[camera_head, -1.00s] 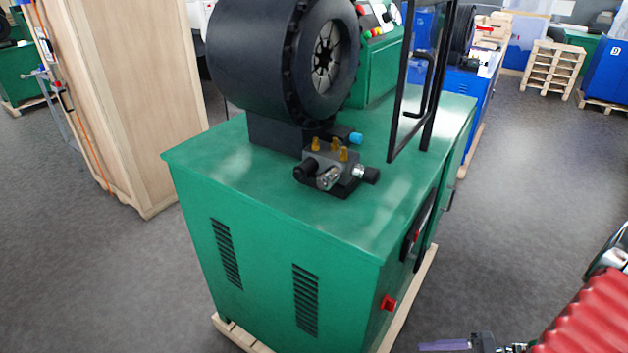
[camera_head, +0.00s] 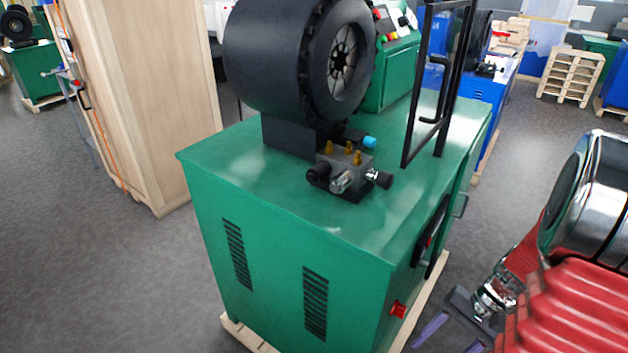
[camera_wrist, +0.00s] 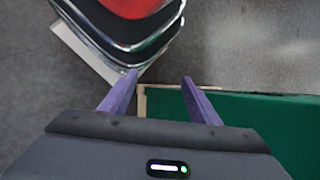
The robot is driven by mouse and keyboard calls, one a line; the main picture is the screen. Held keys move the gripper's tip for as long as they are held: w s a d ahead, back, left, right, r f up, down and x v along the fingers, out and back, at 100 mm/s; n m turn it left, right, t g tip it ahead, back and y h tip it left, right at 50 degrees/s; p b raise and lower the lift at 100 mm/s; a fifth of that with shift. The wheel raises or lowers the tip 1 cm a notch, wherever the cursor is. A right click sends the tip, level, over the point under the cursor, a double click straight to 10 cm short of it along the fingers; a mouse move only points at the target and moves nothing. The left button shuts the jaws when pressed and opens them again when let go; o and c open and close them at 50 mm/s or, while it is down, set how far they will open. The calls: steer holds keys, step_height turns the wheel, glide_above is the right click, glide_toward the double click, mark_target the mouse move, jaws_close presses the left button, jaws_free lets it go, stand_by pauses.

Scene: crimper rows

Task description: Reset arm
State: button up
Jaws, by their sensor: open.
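My gripper (camera_head: 432,338) is at the lower right of the head view, beside the front right corner of the green crimper machine (camera_head: 270,215), with part of it cut off by the lower edge. In the wrist view its two purple fingers (camera_wrist: 158,92) are spread apart with nothing between them. Past the fingertips, the wrist view shows grey floor and the pale pallet edge. The machine's green side (camera_wrist: 265,125) lies to the right there. My red and chrome arm fills the right of the head view.
The crimper carries a black round head (camera_head: 300,65), a valve block (camera_head: 345,168) and a black-framed guard (camera_head: 432,90). Stacked pallets (camera_head: 572,70) stand at the back right.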

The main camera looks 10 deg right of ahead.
steer(key=w+a+r+n+t+h, duration=0.1)
steer(key=a+r+n+t+h, duration=0.2)
steer(key=a+r, duration=0.6)
steer(key=w+a+r+n+t+h, duration=0.2)
steer(key=a+r+n, duration=0.5)
steer(key=r, duration=0.7)
steer(key=a+t+h, duration=0.1)
steer(key=a, duration=0.1)
steer(key=shift+a, duration=0.35)
steer(key=shift+f, duration=0.1)
steer(key=shift+c, duration=0.3)
